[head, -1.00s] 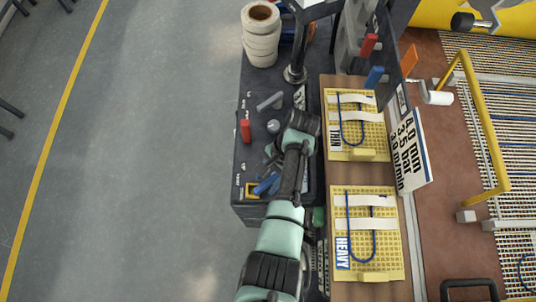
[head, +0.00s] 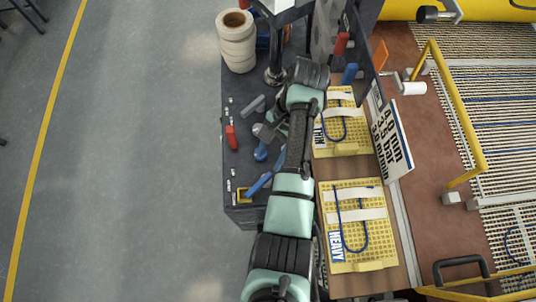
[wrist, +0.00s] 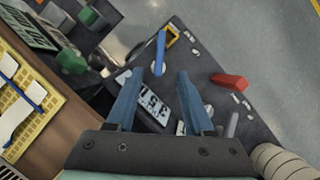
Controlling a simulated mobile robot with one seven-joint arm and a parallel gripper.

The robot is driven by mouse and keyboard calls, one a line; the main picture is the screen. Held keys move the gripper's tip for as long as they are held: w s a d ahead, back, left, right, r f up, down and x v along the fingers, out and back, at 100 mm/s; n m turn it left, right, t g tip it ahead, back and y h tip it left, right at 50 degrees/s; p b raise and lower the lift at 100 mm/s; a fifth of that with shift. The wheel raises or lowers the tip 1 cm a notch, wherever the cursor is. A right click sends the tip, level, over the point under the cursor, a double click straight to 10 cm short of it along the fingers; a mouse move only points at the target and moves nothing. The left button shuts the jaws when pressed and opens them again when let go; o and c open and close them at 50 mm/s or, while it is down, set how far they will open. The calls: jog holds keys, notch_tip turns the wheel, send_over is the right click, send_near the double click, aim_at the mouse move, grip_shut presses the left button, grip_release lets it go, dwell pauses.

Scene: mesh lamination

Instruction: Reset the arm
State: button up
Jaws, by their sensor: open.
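My gripper (wrist: 158,74) is open and empty in the wrist view, with its two blue fingers spread above the dark bench top. A printed label lies on the bench between and below the fingers. In the head view my arm reaches up over the bench and hides part of it and much of my gripper. A blue-handled tool (wrist: 160,52) lies beyond the fingertips, near a yellow-edged piece (wrist: 172,36). No object is held.
The dark bench (head: 234,112) carries a red item (head: 231,137) and a stack of white rolls (head: 236,42). The THIN (head: 350,145) and HEAVY (head: 375,255) yellow mesh panels lie on the brown strip to the right. A printed sign (head: 400,150) stands beside them.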

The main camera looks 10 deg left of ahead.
dwell(0.6)
jog(key=w+r+n+t, duration=0.3)
jog(key=w+r+t, duration=0.6)
jog(key=w+r, duration=0.35)
jog(key=w+d+r+n+t+h, duration=0.15)
jog(key=r+t, duration=0.25)
jog(key=r, duration=0.5)
jog(key=w+d+r+n+t+y, duration=0.1)
jog(key=w+d+r+t, duration=0.2)
jog(key=r, duration=0.6)
jog(key=s+r+t+b, duration=0.2)
jog(key=s+r+t, duration=0.3)
jog(key=r, duration=0.4)
jog(key=s+d+r+t+h+b, duration=0.1)
jog(key=s+r+t+b, duration=0.2)
jog(key=r, duration=0.6)
jog(key=s+r+t+b, duration=0.3)
jog(key=s+r+t, duration=0.4)
jog(key=s+r, duration=0.2)
jog(key=shift+s+d+r+h, duration=0.25)
jog(key=shift+d+r+h, duration=0.15)
jog(key=shift+r, duration=0.15)
